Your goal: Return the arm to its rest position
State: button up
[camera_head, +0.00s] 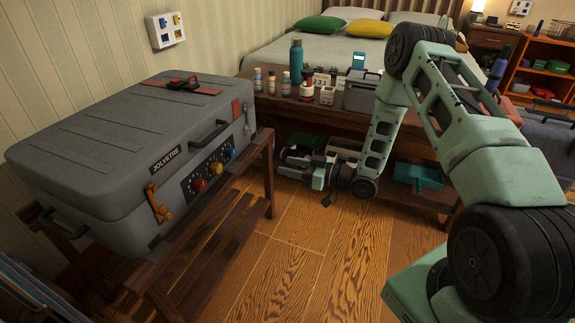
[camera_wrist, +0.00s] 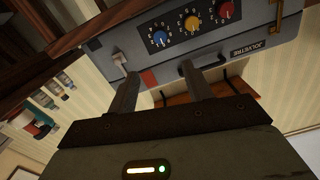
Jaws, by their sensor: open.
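My arm reaches from the right of the head view, bent at the elbow, with its lower part hanging down over the floor. My gripper (camera_head: 288,158) points left toward the grey suitcase (camera_head: 95,140), apart from it. In the wrist view its two fingers (camera_wrist: 160,76) are spread with nothing between them. The suitcase front (camera_wrist: 110,42) appears there upside down beyond the fingers, with blue, yellow and red knobs and a dark handle (camera_wrist: 203,65). The suitcase is closed and lies on a wooden stand (camera_head: 225,235).
A wooden table (camera_head: 335,118) behind my gripper holds bottles (camera_head: 296,62) and a grey box (camera_head: 362,92). Bins, including a teal one (camera_head: 418,176), sit on its lower shelf. A bed (camera_head: 300,45) is behind. Wooden floor (camera_head: 300,250) is clear between the stand and my arm.

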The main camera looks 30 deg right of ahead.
dwell(0.3)
jog(key=s+a+r+n+g+h, duration=0.1)
jog(key=a+r+g+h, duration=0.25)
jog(key=a, duration=0.35)
jog(key=s+a+r+g+h, duration=0.1)
jog(key=a+r+g+h, duration=0.15)
jog(key=a+r, duration=0.35)
jog(key=s+a+r+g+h, duration=0.2)
jog(key=s+r, duration=0.1)
jog(key=s, duration=0.8)
jog(key=s+a+r+g+h+p, duration=0.1)
jog(key=s+a+r+g, duration=0.15)
jog(key=s, duration=0.85)
jog(key=s+a+r+g+h, duration=0.1)
jog(key=s+r+g+h, duration=0.2)
jog(key=s, duration=0.8)
notch_tip(320, 180, up, 28)
jog(key=y+p, duration=0.1)
jog(key=p, duration=2.6)
jog(key=shift+w+f, duration=0.2)
jog(key=shift+w, duration=0.25)
